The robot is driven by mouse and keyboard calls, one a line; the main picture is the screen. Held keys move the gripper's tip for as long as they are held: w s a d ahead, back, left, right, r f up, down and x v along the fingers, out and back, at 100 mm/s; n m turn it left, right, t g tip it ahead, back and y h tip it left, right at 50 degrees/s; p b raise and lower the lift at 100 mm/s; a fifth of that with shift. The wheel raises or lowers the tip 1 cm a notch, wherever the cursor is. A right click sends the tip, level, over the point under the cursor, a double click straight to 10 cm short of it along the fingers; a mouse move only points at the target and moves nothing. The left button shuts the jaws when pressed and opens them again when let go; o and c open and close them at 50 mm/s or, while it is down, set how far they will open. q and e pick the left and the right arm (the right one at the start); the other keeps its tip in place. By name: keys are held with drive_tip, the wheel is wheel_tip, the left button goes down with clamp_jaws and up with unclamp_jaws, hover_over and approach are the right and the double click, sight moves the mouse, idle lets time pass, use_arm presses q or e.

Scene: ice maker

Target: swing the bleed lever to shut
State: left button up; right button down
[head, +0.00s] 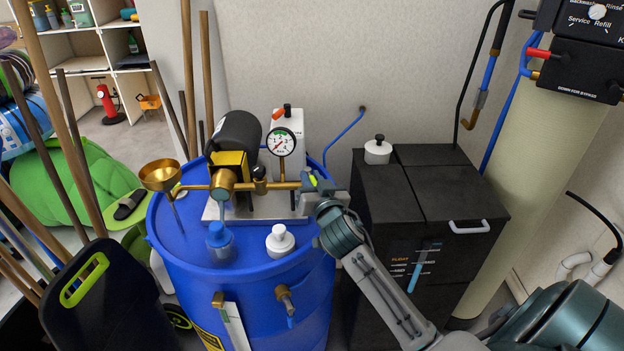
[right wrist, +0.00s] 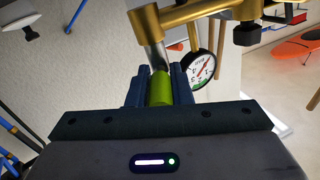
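The bleed lever has a yellow-green grip and shows at the right end of the brass pipework in the head view (head: 313,180). The lever's lower end is hidden by the gripper body. My left gripper is not in view.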

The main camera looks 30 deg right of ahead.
drive_tip(key=shift+a+f+m+h+b, duration=0.2)
drive_tip(key=shift+m+h+b, duration=0.1)
drive_tip(key=shift+h+b, duration=0.25)
drive_tip(key=m+h+b, duration=0.1)
drive_tip(key=m+g+h+b, duration=0.1)
drive_tip(key=b, duration=0.1)
drive_tip(key=shift+w+a+g+h, duration=0.2)
drive_tip(key=shift+a+g+h, duration=0.05)
drive_tip(key=shift+g+h, duration=0.1)
drive_tip(key=shift+r+m+g+h+b, duration=0.25)
drive_tip(key=shift+m+h+b, duration=0.2)
drive_tip(key=shift+h, duration=0.15)
drive_tip(key=c, duration=1.5)
unclamp_jaws()
drive_tip(key=shift+c, duration=0.2)
drive_tip(key=shift+o, duration=1.1)
drive_tip(key=shift+w, duration=0.1)
drive_tip(key=v, duration=1.1)
